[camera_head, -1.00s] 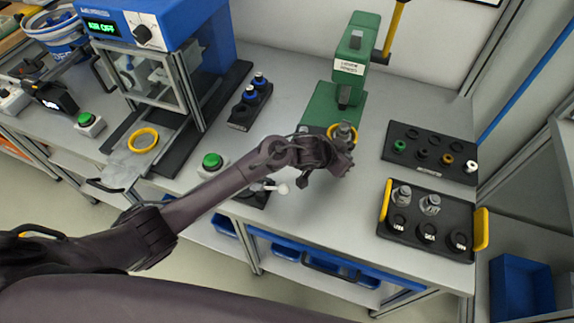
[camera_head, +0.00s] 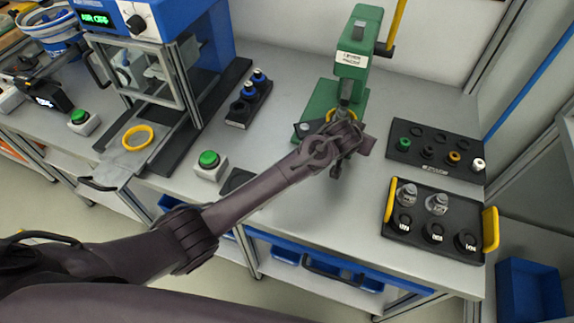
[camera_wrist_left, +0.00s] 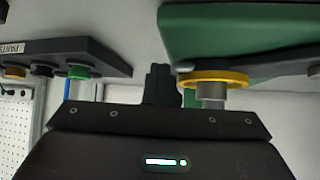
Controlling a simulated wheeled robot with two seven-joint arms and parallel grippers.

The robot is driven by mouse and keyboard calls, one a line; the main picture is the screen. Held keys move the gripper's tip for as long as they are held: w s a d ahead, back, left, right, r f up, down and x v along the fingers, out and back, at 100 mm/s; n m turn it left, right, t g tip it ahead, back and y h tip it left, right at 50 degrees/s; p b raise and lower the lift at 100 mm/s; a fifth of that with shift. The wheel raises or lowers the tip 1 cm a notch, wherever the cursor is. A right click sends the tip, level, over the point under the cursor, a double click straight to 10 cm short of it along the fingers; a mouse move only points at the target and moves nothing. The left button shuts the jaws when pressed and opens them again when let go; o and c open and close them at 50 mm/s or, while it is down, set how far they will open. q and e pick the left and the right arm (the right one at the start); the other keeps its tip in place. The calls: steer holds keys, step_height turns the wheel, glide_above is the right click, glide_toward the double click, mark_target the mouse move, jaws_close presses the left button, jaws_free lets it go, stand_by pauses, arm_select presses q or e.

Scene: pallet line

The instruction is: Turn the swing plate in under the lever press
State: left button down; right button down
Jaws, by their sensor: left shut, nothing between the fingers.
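The green lever press (camera_head: 352,60) stands at the back of the bench. The dark swing plate (camera_head: 314,130) shows at its foot, with a yellow ring (camera_head: 331,114) at its right end. The ring looks to be below the press ram (camera_head: 345,88); exact alignment cannot be told, as my gripper covers part of the plate. My left gripper (camera_head: 338,168) is shut and empty, just in front of the ring. In the left wrist view the shut fingers (camera_wrist_left: 163,85) are close beside the yellow ring (camera_wrist_left: 212,78), which holds a grey part (camera_wrist_left: 211,92); contact is unclear.
A tray with yellow handles (camera_head: 420,240) and a dark rack with coloured caps (camera_head: 428,166) are to the right. A green button box (camera_head: 208,167) and a blue-capped holder (camera_head: 238,117) are left. The blue air press (camera_head: 160,22) stands further left.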

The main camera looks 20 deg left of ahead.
arm_select(q)
steer(key=shift+w+a+r, duration=0.1)
steer(key=shift+w+a, duration=0.05)
steer(key=shift+w, duration=0.3)
stand_by(0.6)
